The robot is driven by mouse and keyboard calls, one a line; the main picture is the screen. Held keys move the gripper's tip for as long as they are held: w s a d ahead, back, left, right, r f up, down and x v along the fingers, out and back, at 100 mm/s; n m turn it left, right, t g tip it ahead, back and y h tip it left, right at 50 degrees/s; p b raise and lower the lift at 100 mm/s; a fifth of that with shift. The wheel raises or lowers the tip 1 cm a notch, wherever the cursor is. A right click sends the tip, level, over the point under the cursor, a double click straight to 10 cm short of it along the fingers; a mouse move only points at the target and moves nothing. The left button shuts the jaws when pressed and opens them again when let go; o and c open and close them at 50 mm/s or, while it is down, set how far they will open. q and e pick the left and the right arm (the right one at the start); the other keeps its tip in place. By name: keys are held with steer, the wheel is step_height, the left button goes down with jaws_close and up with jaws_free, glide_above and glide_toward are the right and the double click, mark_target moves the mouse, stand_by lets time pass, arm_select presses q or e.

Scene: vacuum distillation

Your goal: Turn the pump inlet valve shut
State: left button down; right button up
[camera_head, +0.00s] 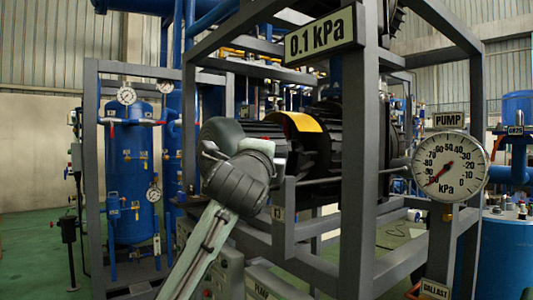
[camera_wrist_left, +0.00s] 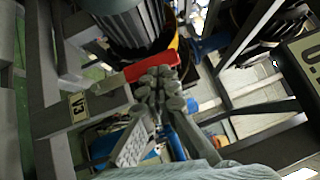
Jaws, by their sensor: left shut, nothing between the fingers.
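A red lever handle (camera_wrist_left: 152,65) lies across the upper middle of the left wrist view, beside a frame bar with a "V3" tag (camera_wrist_left: 77,103). My left gripper (camera_wrist_left: 160,76) is shut and empty, its fingertips at the lever's lower edge. I cannot tell whether they touch it. In the head view my left arm reaches up to the pump frame and hides the lever and the fingers; a tag (camera_head: 277,213) shows just right of the arm. The pump gauge (camera_head: 445,165) has a red needle pointing to its lower left. My right gripper is not in view.
Grey frame posts (camera_head: 358,180) and rails stand close around the arm. A dark motor body with a yellow band (camera_head: 303,122) sits behind it. A blue tank (camera_head: 133,175) stands at left, over open green floor (camera_head: 35,265).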

arm_select(q)
steer(key=v, duration=1.2)
steer(key=shift+a, duration=0.1)
